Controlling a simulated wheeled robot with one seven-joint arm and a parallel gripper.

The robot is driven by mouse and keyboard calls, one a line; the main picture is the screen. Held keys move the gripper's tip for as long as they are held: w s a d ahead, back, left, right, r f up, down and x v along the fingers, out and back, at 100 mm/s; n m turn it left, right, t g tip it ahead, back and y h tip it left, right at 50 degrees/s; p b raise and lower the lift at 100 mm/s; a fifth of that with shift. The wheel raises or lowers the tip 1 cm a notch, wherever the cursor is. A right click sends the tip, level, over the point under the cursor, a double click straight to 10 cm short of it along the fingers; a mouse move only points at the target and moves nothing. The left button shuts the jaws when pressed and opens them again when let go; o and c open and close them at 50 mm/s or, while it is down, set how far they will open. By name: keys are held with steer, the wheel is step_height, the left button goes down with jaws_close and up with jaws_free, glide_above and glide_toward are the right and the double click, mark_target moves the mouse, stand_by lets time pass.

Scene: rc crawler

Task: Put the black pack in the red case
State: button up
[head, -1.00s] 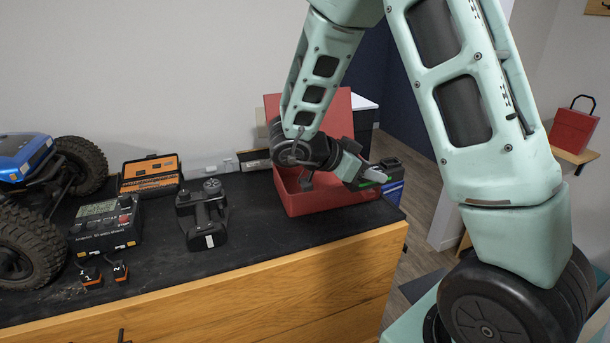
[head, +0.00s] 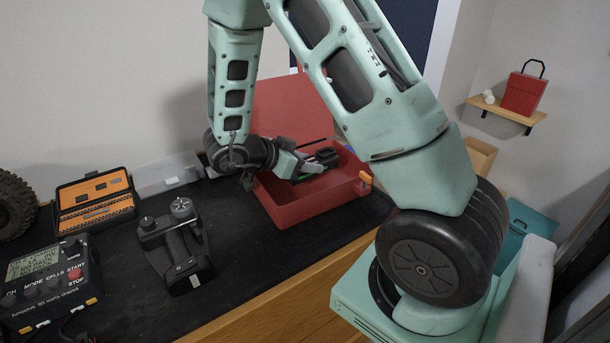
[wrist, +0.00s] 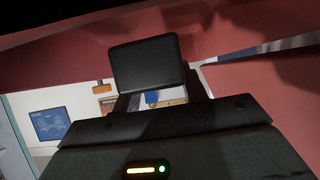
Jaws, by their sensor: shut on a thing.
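The red case (head: 298,208) stands open on the black bench top at its right end, with its lid (head: 290,105) raised at the back. My gripper (head: 314,168) reaches over the case opening from the left, shut on the black pack (head: 328,155). The pack is over the right part of the case, near rim height; I cannot tell how far it is above the floor of the case. In the wrist view the black pack (wrist: 147,65) shows as a dark block held beyond the gripper body, with red case surfaces around it. The fingers are mostly hidden.
A black handheld device (head: 175,245), an orange-lined tool box (head: 96,203) and a control box (head: 48,280) stand left of the case. The bench edge is close in front of the case.

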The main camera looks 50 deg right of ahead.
mark_target(306, 177)
steer(key=shift+f+p, duration=0.4)
steer(key=shift+f, duration=1.75)
steer(key=shift+f, duration=0.1)
steer(key=o, duration=1.2)
steer(key=b+v, duration=0.3)
steer(key=v, duration=0.9)
